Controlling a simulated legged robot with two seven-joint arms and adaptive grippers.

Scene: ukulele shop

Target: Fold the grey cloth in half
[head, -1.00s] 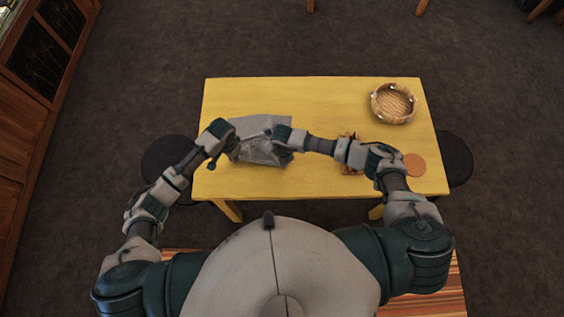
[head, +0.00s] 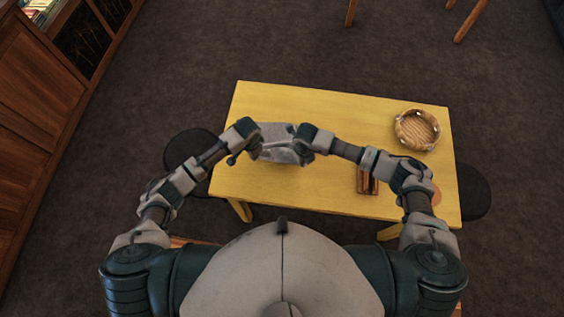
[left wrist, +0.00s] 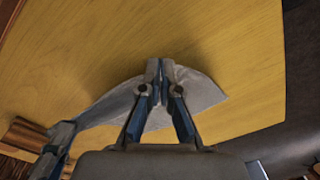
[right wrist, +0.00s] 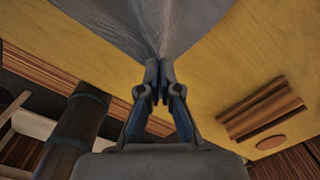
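The grey cloth (head: 280,153) is over the left part of the yellow table, between my two grippers and partly hidden by my wrists in the head view. In the left wrist view my left gripper (left wrist: 160,68) is shut with the cloth (left wrist: 203,92) pinched at its tips. The cloth stretches from there toward my right gripper at the lower left. In the right wrist view my right gripper (right wrist: 158,68) is shut on a gathered edge of the cloth (right wrist: 150,22), which fans out beyond the fingertips. I cannot tell how much cloth touches the table.
A round wooden basket (head: 417,130) stands at the table's far right. A brown ridged wooden block (head: 368,181) and a flat orange disc (right wrist: 270,142) lie near the right front. Dark round stools flank the yellow table (head: 300,190). The table's near middle is clear.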

